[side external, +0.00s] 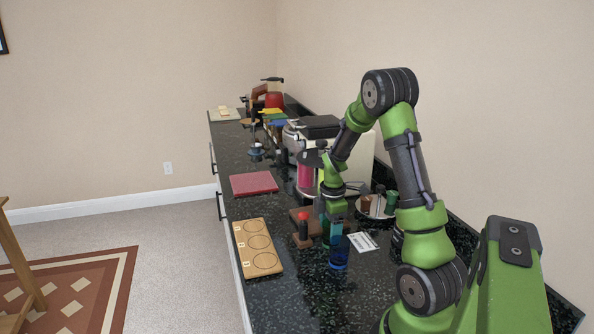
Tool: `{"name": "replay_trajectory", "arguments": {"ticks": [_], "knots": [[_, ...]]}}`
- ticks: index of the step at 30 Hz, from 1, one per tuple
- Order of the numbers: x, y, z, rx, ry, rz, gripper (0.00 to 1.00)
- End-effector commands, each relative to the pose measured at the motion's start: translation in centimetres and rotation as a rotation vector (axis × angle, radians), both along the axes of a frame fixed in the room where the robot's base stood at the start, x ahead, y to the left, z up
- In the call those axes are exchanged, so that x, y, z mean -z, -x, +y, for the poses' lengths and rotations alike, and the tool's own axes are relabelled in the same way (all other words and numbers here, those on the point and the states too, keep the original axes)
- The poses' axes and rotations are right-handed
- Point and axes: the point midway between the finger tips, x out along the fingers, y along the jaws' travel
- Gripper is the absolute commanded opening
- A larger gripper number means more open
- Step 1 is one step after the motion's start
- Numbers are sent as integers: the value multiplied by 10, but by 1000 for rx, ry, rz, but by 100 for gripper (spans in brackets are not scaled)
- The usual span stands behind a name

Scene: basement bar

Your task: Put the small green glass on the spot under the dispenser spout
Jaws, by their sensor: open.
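A small green glass (391,201) stands on a round light tray (375,212) right of my gripper, beside a brown glass (366,203). The dispenser, with a pink tank (305,178) and a green part, stands just behind my gripper. Its spout and the spot under it cannot be made out; my wrist and hand cover part of that area. My gripper (337,240) points down over the dark counter, left of the tray and apart from the green glass. It is open. A blue piece (338,260) shows at its lower end; I cannot tell whether it is a separate glass.
A wooden board with circles (259,247) lies at the counter's left edge. A red-topped post (303,228) stands close left of my gripper, a white card (363,242) right of it. A red board (254,183) lies farther back. The front counter is mostly clear.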

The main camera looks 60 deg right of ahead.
Motion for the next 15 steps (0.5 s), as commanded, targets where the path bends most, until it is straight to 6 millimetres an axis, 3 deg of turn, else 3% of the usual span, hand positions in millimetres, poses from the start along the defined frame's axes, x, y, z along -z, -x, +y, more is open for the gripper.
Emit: {"name": "replay_trajectory", "arguments": {"ticks": [5, 15], "knots": [[-17, -1, 0, -1, 3, -4, 72], [-88, 1, 2, -1, 4, -6, 72]]}}
